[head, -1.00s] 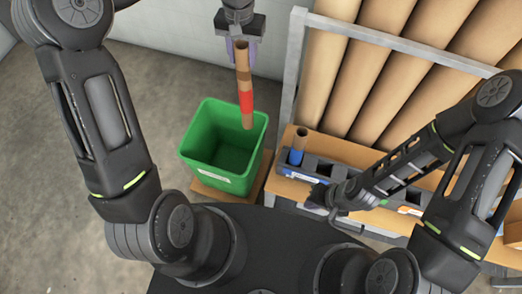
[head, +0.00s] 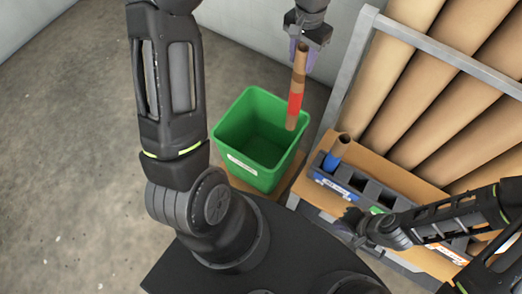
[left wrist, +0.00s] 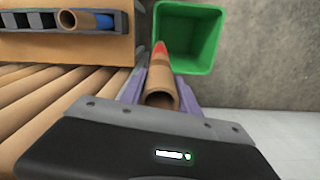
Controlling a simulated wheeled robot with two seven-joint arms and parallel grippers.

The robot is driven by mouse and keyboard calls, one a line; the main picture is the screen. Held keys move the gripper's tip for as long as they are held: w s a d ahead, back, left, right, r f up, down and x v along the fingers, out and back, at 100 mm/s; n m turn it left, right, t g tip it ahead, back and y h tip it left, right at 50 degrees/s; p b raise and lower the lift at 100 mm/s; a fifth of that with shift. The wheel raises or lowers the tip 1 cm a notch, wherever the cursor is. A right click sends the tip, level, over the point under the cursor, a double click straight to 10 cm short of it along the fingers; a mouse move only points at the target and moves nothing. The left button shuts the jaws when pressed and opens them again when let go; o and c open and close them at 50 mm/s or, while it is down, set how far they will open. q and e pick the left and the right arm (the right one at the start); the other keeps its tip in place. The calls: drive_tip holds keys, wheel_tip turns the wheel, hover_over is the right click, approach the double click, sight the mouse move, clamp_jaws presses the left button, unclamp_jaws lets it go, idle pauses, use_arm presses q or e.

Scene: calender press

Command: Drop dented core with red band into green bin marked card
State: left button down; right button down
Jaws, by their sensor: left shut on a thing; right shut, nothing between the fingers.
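The brown core with a red band (head: 296,100) hangs nearly upright, slightly tilted, in my left gripper (head: 300,48). The gripper is shut around its upper part. The core's lower end is over the right side of the green bin (head: 222,152), near its rim. The green bin has a white label too small to read. In the left wrist view the core (left wrist: 161,75) points away from the gripper (left wrist: 161,95) toward the green bin (left wrist: 212,70). I cannot make out a dent. My right gripper (head: 352,222) is shut and empty by the rack's front.
A dark slotted rack (head: 366,190) on a wooden bench (head: 425,192) holds a brown core with a blue band (head: 335,156). Large brown rolls (head: 425,85) stand behind in a grey metal frame (head: 352,62). The floor left of the bin is clear.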

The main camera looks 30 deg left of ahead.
use_arm(q)
drive_tip(key=s+a+f+m+b, duration=0.1)
drive_tip(key=a+f+m+b, duration=0.1)
drive_tip(key=a+f+b, duration=0.3)
drive_tip(key=s+a+f+m+b, duration=0.2)
drive_tip(key=a+f+b, duration=0.4)
drive_tip(key=f, duration=0.5)
drive_tip(key=shift+s+a+f, duration=0.25)
drive_tip(key=shift+s+a, duration=0.05)
drive_tip(key=shift+a, duration=0.55)
drive_tip(key=shift+f, duration=0.1)
wheel_tip(320, 180, down, 6)
drive_tip(key=b, duration=0.4)
drive_tip(key=shift+b, duration=0.4)
drive_tip(key=c, duration=0.8)
unclamp_jaws()
